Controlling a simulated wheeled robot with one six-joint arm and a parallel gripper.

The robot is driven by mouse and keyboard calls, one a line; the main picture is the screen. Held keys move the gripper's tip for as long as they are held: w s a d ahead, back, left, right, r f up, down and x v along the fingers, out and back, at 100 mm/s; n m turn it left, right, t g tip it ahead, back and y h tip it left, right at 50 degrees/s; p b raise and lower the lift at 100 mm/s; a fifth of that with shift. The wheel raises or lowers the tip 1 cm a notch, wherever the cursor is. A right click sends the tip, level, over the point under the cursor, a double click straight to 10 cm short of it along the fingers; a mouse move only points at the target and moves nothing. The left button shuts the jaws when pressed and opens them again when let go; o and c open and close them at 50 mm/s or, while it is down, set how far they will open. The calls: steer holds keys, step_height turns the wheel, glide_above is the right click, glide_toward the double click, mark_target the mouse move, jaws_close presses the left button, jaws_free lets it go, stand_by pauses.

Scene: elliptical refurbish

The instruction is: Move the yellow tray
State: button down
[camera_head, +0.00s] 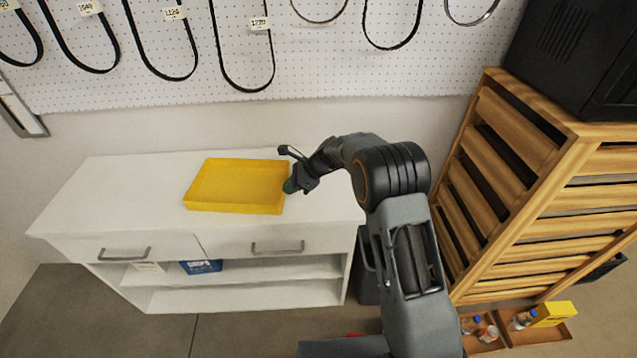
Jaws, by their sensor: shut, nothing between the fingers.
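The yellow tray (236,190) is a shallow rectangular tray and looks empty. It lies flat on the white cabinet top (130,190), a little right of its middle. My gripper (290,186) is at the tray's right side, near its right rim.
The white top is clear left of the tray. Below are two drawers with handles (125,254) and open shelves holding a blue box (201,266). A slatted wooden crate unit (530,190) stands at the right. A pegboard (330,60) with hanging belts is behind.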

steer(key=p, duration=0.4)
glide_above(210, 191)
steer(key=s+a, duration=0.2)
steer(key=s, duration=0.3)
steer(key=shift+s+d, duration=0.1)
steer(key=shift+d, duration=0.25)
steer(key=d, duration=0.4)
steer(key=shift+b, duration=0.4)
steer(key=b+v, duration=0.1)
steer(key=v, duration=0.8)
steer(key=shift+d+r, duration=0.2)
steer(key=shift+r, duration=0.15)
steer(key=c, duration=1.9)
jaws_free()
